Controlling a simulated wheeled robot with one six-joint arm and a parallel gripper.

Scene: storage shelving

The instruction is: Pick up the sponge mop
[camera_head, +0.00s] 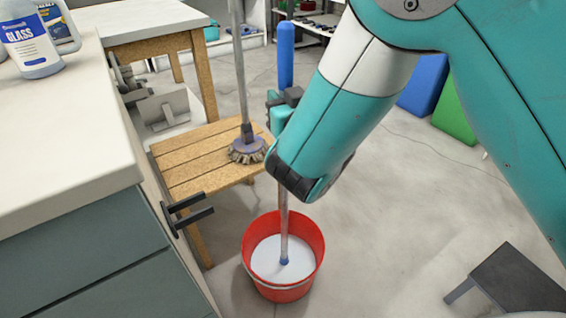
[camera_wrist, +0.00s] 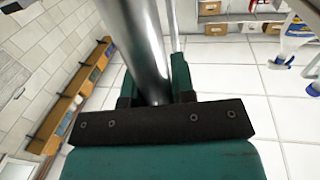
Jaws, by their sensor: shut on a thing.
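The sponge mop (camera_head: 284,215) stands nearly upright, with a blue grip at the top and a thin metal pole. Its lower end reaches into white liquid in a red bucket (camera_head: 311,272); a blue joint shows at the liquid's surface, and no sponge head is visible. My gripper (camera_head: 283,105) is shut on the pole just below the blue grip. My arm partly hides the pole there. In the wrist view, the shiny metal pole (camera_wrist: 138,45) runs down to my jaws.
A grey-handled round brush (camera_head: 246,150) shows at a slatted wooden stool (camera_head: 205,172). A cabinet with a pale top (camera_head: 75,125) and bottles stands at left. A dark low stool (camera_head: 518,280) is at lower right. Floor right of the bucket is clear.

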